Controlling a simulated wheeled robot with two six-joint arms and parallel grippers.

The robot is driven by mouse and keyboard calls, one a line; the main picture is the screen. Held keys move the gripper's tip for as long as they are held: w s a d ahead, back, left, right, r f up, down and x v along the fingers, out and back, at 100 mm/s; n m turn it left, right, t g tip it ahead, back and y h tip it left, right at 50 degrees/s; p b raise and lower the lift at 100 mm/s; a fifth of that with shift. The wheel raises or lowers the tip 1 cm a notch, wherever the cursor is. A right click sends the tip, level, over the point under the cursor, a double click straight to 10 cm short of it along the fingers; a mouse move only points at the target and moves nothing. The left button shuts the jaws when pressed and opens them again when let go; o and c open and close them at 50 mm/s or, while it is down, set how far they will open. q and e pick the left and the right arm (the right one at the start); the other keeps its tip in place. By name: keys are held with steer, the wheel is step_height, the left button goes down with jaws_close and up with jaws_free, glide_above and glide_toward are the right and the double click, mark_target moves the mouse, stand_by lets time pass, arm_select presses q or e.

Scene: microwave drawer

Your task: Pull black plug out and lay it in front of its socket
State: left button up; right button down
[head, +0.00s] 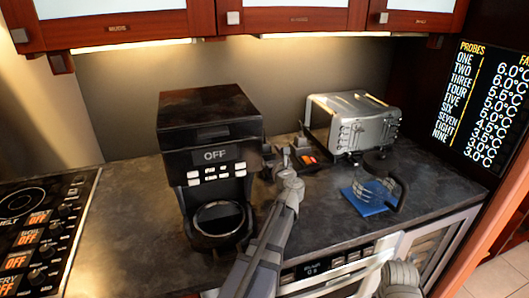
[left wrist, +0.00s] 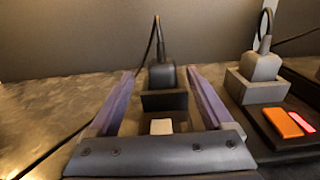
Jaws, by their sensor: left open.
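The black plug (left wrist: 162,76) stands upright in its dark socket (left wrist: 165,101) in the left wrist view, with a black cord rising from its top. My left gripper (left wrist: 160,73) is open, with one finger on each side of the plug and visible gaps between. In the head view my left gripper (head: 276,163) is at the counter just right of the coffee machine and partly hides the plug and socket. My right gripper does not show; only a part of my right arm is at the lower right.
A grey plug in a grey socket (left wrist: 262,90) stands close on the right, beside an orange switch (left wrist: 283,122). The coffee machine (head: 210,130) is left, the toaster (head: 355,122) right.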

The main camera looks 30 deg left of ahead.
mark_target(266, 148)
arm_select(q)
steer(key=shift+x, duration=2.65)
steer(key=shift+d+f, duration=0.1)
steer(key=shift+d, duration=0.1)
jaws_close()
